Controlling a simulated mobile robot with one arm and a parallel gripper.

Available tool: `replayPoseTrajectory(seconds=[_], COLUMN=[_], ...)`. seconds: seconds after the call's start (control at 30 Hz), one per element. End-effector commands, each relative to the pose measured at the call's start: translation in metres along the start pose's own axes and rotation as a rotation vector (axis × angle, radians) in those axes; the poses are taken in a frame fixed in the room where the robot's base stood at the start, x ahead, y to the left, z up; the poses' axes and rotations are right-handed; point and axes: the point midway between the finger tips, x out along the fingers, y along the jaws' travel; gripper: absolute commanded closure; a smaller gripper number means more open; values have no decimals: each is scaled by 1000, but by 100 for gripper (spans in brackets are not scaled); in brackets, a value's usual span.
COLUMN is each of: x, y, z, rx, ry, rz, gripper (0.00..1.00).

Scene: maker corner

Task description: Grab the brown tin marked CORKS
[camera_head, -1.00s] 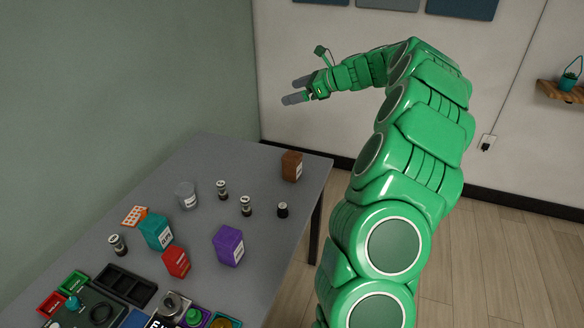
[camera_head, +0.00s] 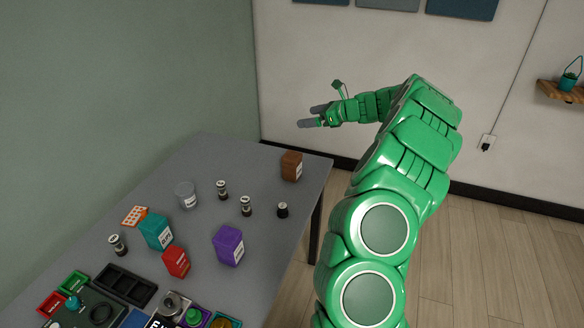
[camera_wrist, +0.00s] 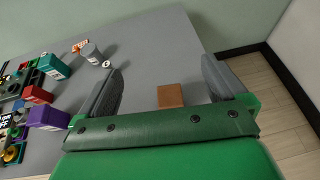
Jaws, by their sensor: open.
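The brown tin (camera_head: 291,166) stands upright near the far right corner of the grey table, with a pale label on its side too small to read. In the wrist view the brown tin (camera_wrist: 171,95) shows from above, between the two fingers and below them. My gripper (camera_head: 312,117) is open and empty, above the tin and apart from it. Its two grey fingers also show in the wrist view (camera_wrist: 165,85).
A purple tin (camera_head: 229,246), a teal tin (camera_head: 156,231) and a red tin (camera_head: 176,262) stand on the table (camera_head: 255,170). Small dark jars, a grey canister (camera_head: 186,194) and trays sit further left and front. The table around the brown tin is clear.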

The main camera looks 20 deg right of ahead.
Motion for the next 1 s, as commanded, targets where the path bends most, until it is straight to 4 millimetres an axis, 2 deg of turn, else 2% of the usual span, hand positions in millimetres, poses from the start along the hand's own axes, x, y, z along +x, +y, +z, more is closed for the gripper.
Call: replayPoseTrajectory(seconds=[0.03,0.27,0.5,0.6,0.8,1.0], x=[5,26,56,63,71,86], y=[0,0,1,0,0,1], z=[-12,-63,-134,-153,-170,-172], rx=[4,2,3,1,0,-1], ry=[1,0,2,2,0,0], rz=[2,2,3,2,0,2], gripper=[1,1,1,1,1,1])
